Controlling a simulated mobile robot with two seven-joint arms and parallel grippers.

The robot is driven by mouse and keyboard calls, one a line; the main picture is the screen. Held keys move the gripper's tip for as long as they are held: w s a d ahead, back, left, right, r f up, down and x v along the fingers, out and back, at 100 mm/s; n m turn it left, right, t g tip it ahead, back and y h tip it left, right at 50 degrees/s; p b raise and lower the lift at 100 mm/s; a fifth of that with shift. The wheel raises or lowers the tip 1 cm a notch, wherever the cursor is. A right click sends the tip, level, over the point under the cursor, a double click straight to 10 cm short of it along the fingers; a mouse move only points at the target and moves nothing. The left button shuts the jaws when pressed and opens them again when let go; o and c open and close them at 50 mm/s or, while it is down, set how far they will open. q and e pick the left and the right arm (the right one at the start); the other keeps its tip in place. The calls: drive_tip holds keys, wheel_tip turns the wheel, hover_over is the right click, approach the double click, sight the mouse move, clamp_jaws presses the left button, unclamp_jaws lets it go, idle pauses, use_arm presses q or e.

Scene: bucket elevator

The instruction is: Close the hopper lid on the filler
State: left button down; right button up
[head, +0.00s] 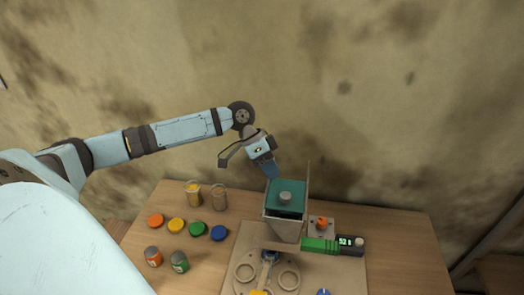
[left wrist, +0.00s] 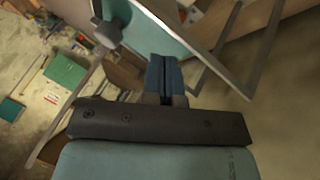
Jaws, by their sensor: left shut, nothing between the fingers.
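The hopper (head: 284,227) is a pale box on the filler at the right half of the table. Its teal lid (head: 275,205) with a grey knob (head: 285,196) lies over the hopper mouth in the head view; I cannot tell if it sits flush. My left gripper (head: 271,169) points down just behind the lid's far edge, its blue fingers shut and empty. In the left wrist view the shut fingers (left wrist: 164,78) are close to the teal lid (left wrist: 150,32) and its grey knob (left wrist: 106,32). Contact is unclear. My right gripper is not in view.
A thin upright panel (head: 307,186) stands at the hopper's right edge. Two jars (head: 219,198), several coloured lids (head: 196,229) and two small jars (head: 179,262) stand left.

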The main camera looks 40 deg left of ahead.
sight(277, 193)
use_arm(q)
drive_tip(key=d, duration=0.1)
drive_tip(key=s+d, duration=0.1)
drive_tip(key=d+p, duration=0.1)
drive_tip(key=shift+s+d+f, duration=0.1)
drive_tip(key=shift+s+f, duration=0.15)
drive_tip(key=shift+s, duration=0.1)
drive_tip(key=shift+s+d, duration=0.25)
drive_tip(key=shift+d, duration=0.1)
drive_tip(key=shift+f, duration=0.1)
